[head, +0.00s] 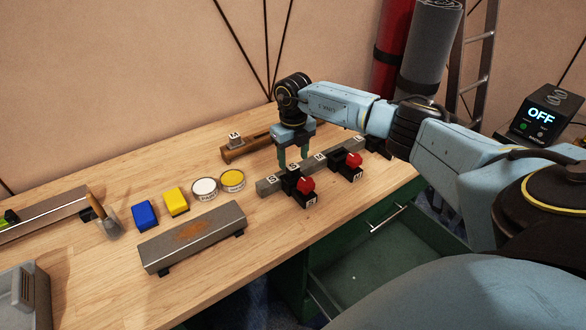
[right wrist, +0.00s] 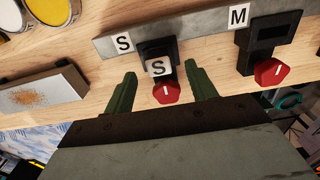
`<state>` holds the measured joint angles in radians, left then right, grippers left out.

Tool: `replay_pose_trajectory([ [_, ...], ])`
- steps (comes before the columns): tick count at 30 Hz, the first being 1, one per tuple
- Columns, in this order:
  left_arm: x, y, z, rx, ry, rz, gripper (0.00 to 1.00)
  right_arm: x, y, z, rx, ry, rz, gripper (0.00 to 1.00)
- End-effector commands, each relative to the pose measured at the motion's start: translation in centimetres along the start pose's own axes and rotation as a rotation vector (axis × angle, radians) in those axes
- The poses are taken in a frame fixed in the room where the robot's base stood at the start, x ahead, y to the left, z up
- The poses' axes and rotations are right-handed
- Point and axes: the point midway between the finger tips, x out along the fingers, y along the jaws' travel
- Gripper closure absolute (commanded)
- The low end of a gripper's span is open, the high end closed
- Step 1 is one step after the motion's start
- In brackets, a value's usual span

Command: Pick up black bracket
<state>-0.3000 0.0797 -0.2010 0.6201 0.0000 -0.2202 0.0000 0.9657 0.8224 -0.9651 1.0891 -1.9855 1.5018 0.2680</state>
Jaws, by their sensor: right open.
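A black bracket (right wrist: 160,48) with a red knob and an S label sits on a grey metal bar (head: 268,186); it also shows in the head view (head: 291,183). A second black bracket (head: 346,172) with a red knob (head: 354,160) is further right on the bar, beside an M label; it also shows in the right wrist view (right wrist: 266,42). My right gripper (head: 293,165) points down just above the first bracket. In the right wrist view its green fingers (right wrist: 160,82) are open, one on each side of that bracket. My left gripper is not in view.
A rusty grey metal block (head: 195,238) lies at front centre. Blue (head: 145,215) and yellow (head: 176,200) blocks, two paint tins (head: 204,188) and a brush (head: 108,225) stand left. A wooden piece (head: 245,146) lies behind. An open green drawer (head: 370,265) is below the table edge.

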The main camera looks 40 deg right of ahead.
Motion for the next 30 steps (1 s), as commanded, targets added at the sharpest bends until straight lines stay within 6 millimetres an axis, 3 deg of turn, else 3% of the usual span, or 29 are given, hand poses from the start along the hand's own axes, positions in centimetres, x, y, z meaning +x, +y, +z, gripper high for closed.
replay_pose_trajectory([
  [7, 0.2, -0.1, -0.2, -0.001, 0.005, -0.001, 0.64, 3.8, 0.2, -0.2, 0.001, 0.002, 0.001, 0.44],
  [15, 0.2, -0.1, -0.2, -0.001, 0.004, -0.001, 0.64, 4.1, 0.2, -0.2, 0.0, 0.001, 0.0, 0.45],
  [27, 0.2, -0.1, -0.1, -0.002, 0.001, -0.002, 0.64, 4.1, 0.2, -0.2, 0.0, 0.001, 0.001, 0.97],
  [30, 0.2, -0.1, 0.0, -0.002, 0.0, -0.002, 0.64, 4.0, 0.2, -0.1, 0.0, 0.0, 0.001, 0.98],
])
